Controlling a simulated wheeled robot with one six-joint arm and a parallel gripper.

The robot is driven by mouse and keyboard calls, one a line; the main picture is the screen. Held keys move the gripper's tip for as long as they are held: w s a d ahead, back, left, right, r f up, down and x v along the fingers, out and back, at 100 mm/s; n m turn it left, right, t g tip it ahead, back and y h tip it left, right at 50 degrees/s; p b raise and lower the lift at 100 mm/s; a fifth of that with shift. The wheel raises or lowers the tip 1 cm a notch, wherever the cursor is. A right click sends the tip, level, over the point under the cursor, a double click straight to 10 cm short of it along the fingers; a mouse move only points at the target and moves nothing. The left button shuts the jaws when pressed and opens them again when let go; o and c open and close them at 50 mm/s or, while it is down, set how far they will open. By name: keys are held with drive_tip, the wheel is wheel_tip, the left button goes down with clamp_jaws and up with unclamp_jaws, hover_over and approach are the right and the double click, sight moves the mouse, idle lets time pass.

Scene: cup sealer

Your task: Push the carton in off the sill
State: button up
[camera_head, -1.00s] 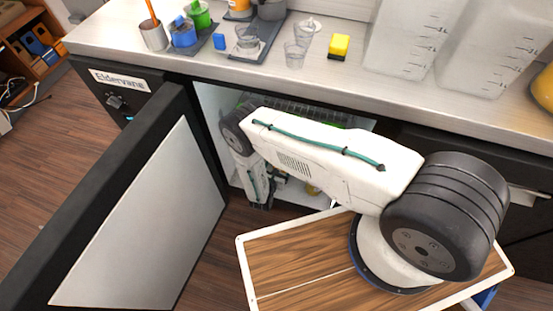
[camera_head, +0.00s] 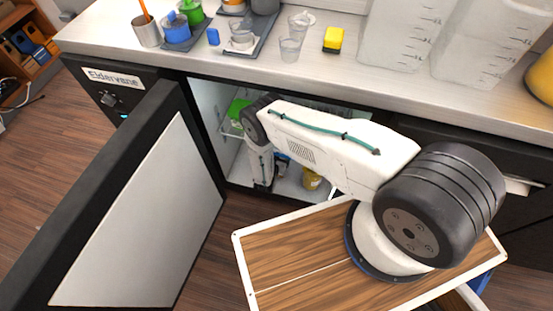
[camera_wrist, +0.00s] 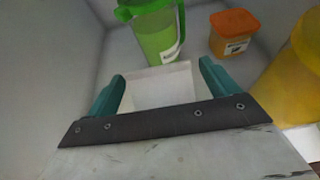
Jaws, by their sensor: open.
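A white box-shaped thing, which looks like the carton (camera_wrist: 160,88), lies between and just beyond the two teal fingers of my gripper (camera_wrist: 161,70) in the wrist view. My gripper is open, with one finger at each side of it. I cannot tell whether the fingers touch it. In the head view my arm reaches down into the open cabinet (camera_head: 237,170), and its lower links hide the gripper's tips and the carton. The sill under the carton is not clearly seen.
Inside stand a green jug (camera_wrist: 158,32), an orange-lidded tub (camera_wrist: 233,33) and a large yellow container (camera_wrist: 292,75) close on the right. The cabinet door (camera_head: 145,220) stands open at left. The counter (camera_head: 300,72) above holds cups, a sponge and clear containers.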

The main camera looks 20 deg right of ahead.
drive_tip(key=shift+w+d+f, duration=0.1)
drive_tip(key=shift+w+d, duration=0.1)
drive_tip(key=shift+w, duration=0.05)
drive_tip(key=c, duration=1.8)
drive_tip(key=shift+w+a, duration=0.2)
drive_tip(key=shift+a, duration=0.5)
drive_tip(key=shift+w+a, duration=0.25)
drive_tip(key=shift+a, duration=0.45)
drive_tip(key=shift+w+a, duration=0.2)
drive_tip(key=shift+a, duration=0.5)
drive_tip(key=o, duration=1.8)
drive_tip(key=shift+o, duration=0.2)
drive_tip(key=v, duration=0.8)
drive_tip(key=shift+w, duration=0.1)
